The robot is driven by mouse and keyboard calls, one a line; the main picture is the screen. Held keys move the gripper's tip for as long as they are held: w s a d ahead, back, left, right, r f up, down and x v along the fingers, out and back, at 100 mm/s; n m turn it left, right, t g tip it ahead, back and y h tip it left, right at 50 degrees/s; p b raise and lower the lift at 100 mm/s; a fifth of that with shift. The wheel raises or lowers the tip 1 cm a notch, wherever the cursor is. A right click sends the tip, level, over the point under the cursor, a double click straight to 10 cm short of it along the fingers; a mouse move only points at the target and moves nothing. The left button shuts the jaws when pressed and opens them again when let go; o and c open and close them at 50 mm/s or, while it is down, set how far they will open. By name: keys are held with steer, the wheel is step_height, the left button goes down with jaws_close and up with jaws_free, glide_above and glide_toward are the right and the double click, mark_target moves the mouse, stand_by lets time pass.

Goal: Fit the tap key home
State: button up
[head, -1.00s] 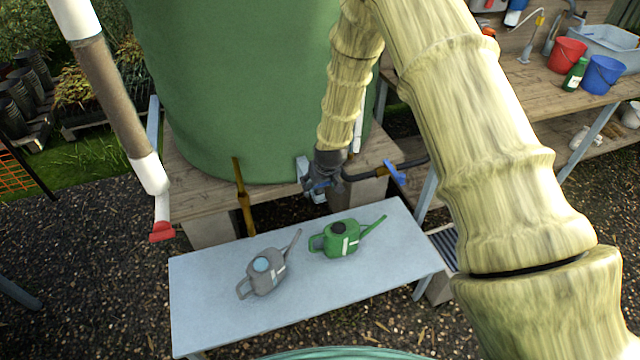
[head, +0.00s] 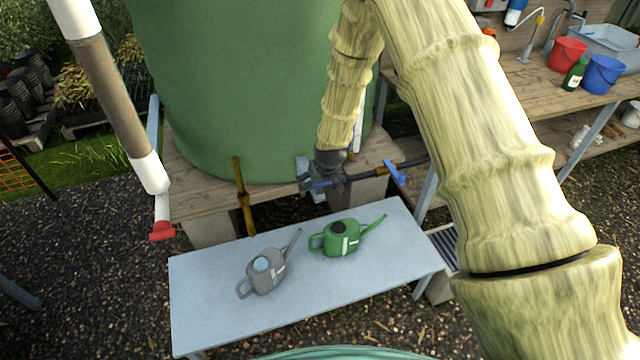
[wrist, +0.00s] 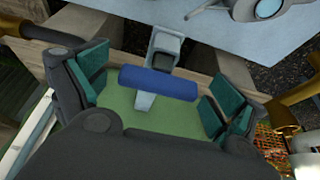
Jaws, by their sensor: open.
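My gripper (head: 322,184) is at the front of the green tank, low beside its wooden stand. In the wrist view my gripper (wrist: 148,95) is open, its teal finger pads apart on either side of a blue bar. This blue bar, apparently the tap key's handle (wrist: 158,83), has a short pale stem (wrist: 144,102) and is not gripped. A grey square-mouthed fitting (wrist: 166,47) lies right behind the bar. I cannot tell how the key sits relative to it. In the head view the bar (head: 320,185) is partly hidden by my gripper.
A pale table (head: 215,315) in front carries a grey watering can (head: 265,272) and a green one (head: 341,239). A brass pipe (head: 243,200) stands left of my gripper. A dark pipe with a blue lever (head: 394,172) runs right. A red-ended white pipe (head: 162,231) hangs left.

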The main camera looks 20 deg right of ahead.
steer(key=v, duration=1.2)
stand_by(0.6)
steer(key=s+f+g, duration=0.2)
steer(key=s+f, duration=1.5)
steer(key=s, duration=0.1)
steer(key=s+f+g, duration=0.1)
steer(key=s+f, duration=0.2)
steer(key=s, duration=0.9)
steer(key=s+f+g, duration=0.1)
steer(key=s+f, duration=0.3)
steer(key=s, duration=0.8)
steer(key=shift+s+m, duration=0.25)
steer(key=shift+m, duration=0.15)
